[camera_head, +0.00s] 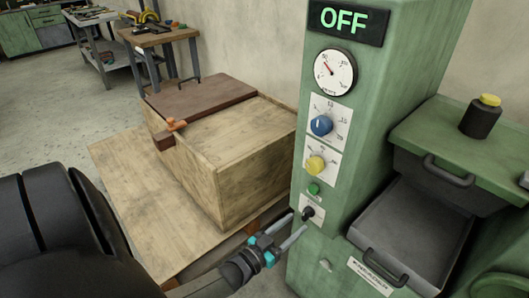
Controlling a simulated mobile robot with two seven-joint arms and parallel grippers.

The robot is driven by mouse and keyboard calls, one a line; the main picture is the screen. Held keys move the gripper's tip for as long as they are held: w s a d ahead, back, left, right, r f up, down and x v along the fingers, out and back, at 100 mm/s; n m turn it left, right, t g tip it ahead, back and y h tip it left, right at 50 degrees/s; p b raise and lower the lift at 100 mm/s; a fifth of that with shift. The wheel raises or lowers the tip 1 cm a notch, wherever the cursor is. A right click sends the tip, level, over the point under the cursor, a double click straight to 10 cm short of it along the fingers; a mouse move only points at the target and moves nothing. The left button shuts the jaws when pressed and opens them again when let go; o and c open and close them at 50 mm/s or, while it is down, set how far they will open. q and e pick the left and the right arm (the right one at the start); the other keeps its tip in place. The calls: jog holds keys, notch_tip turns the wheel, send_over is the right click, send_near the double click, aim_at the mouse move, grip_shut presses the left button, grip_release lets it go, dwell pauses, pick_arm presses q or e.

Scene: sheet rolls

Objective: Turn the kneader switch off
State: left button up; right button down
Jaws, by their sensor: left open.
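The kneader (375,170) is a tall green machine right of centre. Its display (345,19) reads OFF in green letters. The kneader switch (308,212) is a small black lever on a white plate, low on the panel. A green button (313,189) sits just above it. My left gripper (287,232) is open and empty. Its fingertips are close to the switch, at its lower left; I cannot tell whether they touch it. My right gripper is not in view.
A blue knob (321,125), a yellow knob (315,166) and a round gauge (335,72) are above the switch. A wooden box (240,150) stands left of the kneader. A grey drawer (415,240) with handles protrudes at right.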

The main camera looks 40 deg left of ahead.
pick_arm(q)
jog(key=s+p, duration=0.2)
jog(key=s, duration=0.9)
jog(key=shift+a, duration=0.45)
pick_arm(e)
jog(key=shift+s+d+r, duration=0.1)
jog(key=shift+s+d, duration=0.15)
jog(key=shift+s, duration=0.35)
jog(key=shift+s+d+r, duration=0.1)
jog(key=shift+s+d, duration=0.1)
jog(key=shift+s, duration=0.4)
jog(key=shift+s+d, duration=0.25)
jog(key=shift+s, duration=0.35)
pick_arm(q)
jog(key=s+d+f+g+y, duration=0.1)
jog(key=s+f+g, duration=0.35)
jog(key=f, duration=0.55)
jog(key=s+d+f+g+y, duration=0.1)
jog(key=s+d+f+g, duration=0.15)
jog(key=f+g, duration=0.45)
jog(key=s+d+f+m+g, duration=0.1)
jog(key=s+f+g, duration=0.3)
jog(key=s+f, duration=0.6)
jog(key=s, duration=0.3)
jog(key=shift+d+f, duration=0.15)
jog(key=shift+d, duration=0.2)
